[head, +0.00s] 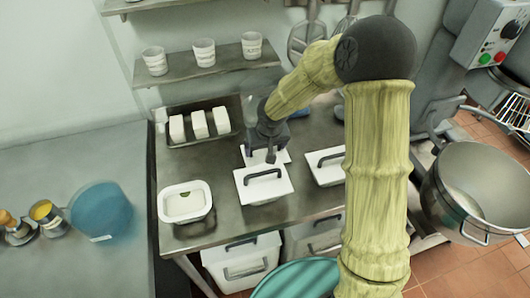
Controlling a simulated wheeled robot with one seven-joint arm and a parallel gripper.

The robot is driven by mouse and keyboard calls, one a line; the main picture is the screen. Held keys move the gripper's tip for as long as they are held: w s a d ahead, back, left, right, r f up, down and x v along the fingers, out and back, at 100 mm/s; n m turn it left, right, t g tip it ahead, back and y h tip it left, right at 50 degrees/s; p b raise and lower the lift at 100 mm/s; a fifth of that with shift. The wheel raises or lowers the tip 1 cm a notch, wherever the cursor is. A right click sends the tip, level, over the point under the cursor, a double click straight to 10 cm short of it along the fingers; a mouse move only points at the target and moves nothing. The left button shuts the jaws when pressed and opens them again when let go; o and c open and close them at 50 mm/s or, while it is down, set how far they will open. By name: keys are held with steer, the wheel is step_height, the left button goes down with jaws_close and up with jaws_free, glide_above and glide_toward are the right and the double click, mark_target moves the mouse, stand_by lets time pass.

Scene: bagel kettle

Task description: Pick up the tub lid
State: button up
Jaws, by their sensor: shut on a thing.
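My gripper (261,155) points down over the steel table, at a white square lid (282,157) in the back middle. Its fingers are shut at the lid's middle, where they hide the grip. I cannot tell whether this lid is raised. A second white lid with a dark bar handle (263,190) lies just in front, and a third (328,175) lies to the right, partly behind my arm. An open white tub (185,215) stands at the left front, with pale contents and a small green spot.
A dark tray (225,134) with several white blocks stands behind left. Cups (204,52) stand on a wall shelf above. A large steel pot (480,185) is at the right. A blue round thing (101,209) lies on the left counter. White bins (243,262) sit below the table.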

steer(key=shift+r, duration=0.5)
steer(key=shift+w+d+r, duration=0.1)
steer(key=shift+d+r, duration=0.15)
steer(key=shift+r, duration=0.4)
steer(key=shift+w+d+r, duration=0.1)
steer(key=shift+d+r, duration=0.15)
steer(key=shift+r, duration=0.35)
steer(key=w+d, duration=0.1)
steer(key=d, duration=0.4)
steer(key=w+d, duration=0.2)
steer(key=d, duration=0.4)
steer(key=w+d, duration=0.1)
steer(key=d, duration=0.4)
steer(key=shift+w+d, duration=0.15)
steer(key=shift+w, duration=0.15)
